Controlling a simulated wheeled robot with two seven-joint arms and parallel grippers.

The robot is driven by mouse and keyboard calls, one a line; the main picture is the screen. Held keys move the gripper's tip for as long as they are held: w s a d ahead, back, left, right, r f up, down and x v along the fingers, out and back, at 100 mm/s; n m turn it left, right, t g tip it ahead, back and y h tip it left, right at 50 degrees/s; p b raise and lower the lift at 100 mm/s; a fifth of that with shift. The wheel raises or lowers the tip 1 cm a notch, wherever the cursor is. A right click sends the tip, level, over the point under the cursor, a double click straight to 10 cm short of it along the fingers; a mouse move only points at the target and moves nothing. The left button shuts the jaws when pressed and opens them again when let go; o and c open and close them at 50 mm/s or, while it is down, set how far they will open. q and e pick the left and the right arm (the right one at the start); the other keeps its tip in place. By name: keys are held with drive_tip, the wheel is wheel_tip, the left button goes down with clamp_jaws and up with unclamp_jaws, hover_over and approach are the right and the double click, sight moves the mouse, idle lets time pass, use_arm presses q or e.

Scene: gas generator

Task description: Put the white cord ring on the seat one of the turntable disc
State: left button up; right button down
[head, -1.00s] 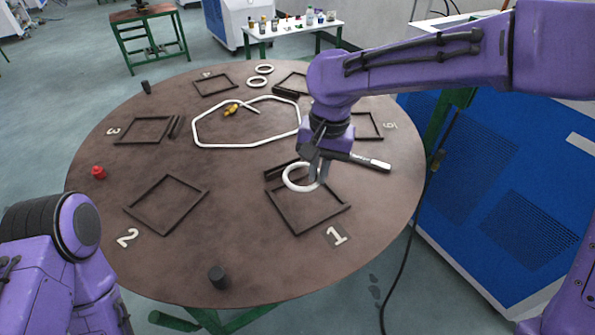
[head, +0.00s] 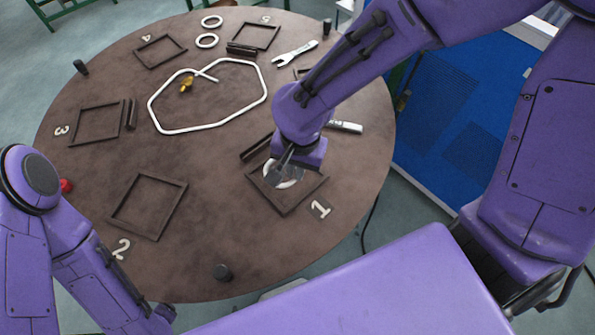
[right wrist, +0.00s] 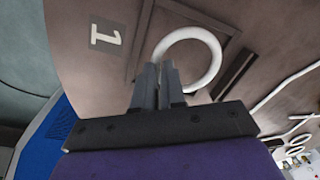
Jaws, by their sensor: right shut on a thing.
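The white cord ring (head: 291,184) is held in my right gripper (head: 276,178), over the inside of seat one. Seat one is a dark square frame (head: 307,195) by the white number 1 (head: 320,209) on the brown turntable disc (head: 220,205). In the right wrist view, the fingertips (right wrist: 160,68) are closed at the near edge of the ring (right wrist: 214,72), and the ring overlaps the frame's outline. I cannot tell if the ring touches the disc. My left arm is at the left edge; its gripper is not in view.
A dark bar (head: 256,148) lies beside seat one. A large white cord loop (head: 152,113) with a yellow piece (head: 186,84) lies mid-disc. Two more white rings (head: 207,41) lie at the back.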

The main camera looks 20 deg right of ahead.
drive_tip(key=f, duration=0.1)
drive_tip(key=w+d+f, duration=0.2)
drive_tip(key=shift+s+a+f+p, duration=0.15)
drive_tip(key=shift+f+p, duration=0.15)
drive_tip(key=shift+f, duration=0.3)
drive_tip(key=shift+s+d+f+p, duration=0.1)
drive_tip(key=shift+f+p, duration=0.15)
drive_tip(key=shift+f, duration=0.3)
drive_tip(key=shift+w+a+f, duration=0.15)
drive_tip(key=shift+w+f, duration=0.05)
drive_tip(key=c, duration=1.2)
unclamp_jaws()
drive_tip(key=shift+s, duration=0.1)
drive_tip(key=shift+r, duration=0.2)
wheel_tip(320, 180, up, 12)
drive_tip(key=shift+s+d+f, duration=0.15)
drive_tip(key=shift+s+d, duration=0.1)
drive_tip(key=shift+d, duration=0.1)
